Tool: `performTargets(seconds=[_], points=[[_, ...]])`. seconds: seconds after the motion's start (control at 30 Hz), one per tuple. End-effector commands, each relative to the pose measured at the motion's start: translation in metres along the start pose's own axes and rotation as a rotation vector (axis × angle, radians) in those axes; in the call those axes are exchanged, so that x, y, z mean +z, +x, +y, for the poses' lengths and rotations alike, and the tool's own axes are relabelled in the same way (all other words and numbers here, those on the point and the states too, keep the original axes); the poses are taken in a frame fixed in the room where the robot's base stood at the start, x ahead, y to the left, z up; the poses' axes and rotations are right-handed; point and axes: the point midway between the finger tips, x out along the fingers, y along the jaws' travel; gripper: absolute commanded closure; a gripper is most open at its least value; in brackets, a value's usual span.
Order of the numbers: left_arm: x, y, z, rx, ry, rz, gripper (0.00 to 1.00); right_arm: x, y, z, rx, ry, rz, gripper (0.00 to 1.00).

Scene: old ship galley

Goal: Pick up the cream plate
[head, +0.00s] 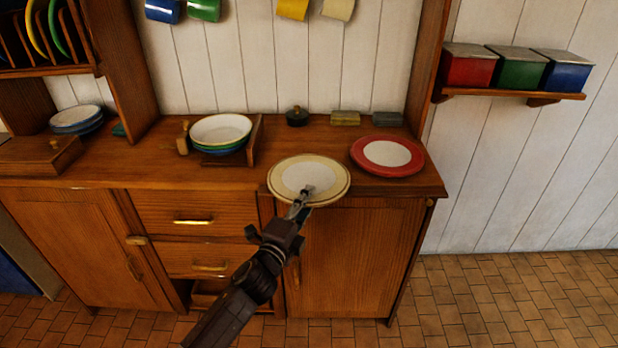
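The cream plate (285,176) has a pale centre and a thin dark line near its rim. It appears at the front edge of the wooden counter, with its near rim reaching past the edge. I cannot tell whether it rests on the counter or is slightly raised. My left gripper (305,195) comes from below and in front and is at the plate's near rim. One finger shows over the plate's top; any finger below the rim is hidden, so its grip is unclear. My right gripper is not in view.
A red-rimmed plate (387,155) lies close to the right on the counter (190,170). Stacked bowls (220,131) stand by a wooden rack at back left. A small dark pot (297,116) and two blocks (345,118) are behind. Mugs (338,9) hang above.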

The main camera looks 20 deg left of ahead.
Motion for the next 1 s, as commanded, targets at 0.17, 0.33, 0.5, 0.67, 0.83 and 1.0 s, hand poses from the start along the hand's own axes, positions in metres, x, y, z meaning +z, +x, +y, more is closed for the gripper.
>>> performTargets(seconds=[0.17, 0.33, 0.5, 0.67, 0.83, 1.0], points=[[-0.001, 0.006, 0.0, 0.001, -0.001, 0.001, 0.7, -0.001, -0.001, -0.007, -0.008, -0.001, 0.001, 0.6], [-0.001, 0.006, 0.001, 0.001, -0.001, 0.001, 0.72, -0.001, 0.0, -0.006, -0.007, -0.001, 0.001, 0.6], [-0.001, 0.006, 0.001, 0.001, -0.001, 0.001, 0.91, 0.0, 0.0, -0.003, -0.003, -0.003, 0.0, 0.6], [-0.001, 0.006, 0.001, 0.001, -0.001, 0.001, 1.0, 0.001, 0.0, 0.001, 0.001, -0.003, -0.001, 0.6], [-0.001, 0.006, 0.001, 0.002, -0.001, 0.001, 1.0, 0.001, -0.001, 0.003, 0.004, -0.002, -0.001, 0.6], [-0.001, 0.006, -0.001, -0.003, 0.0, 0.002, 1.0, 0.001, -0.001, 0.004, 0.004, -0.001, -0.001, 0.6]])
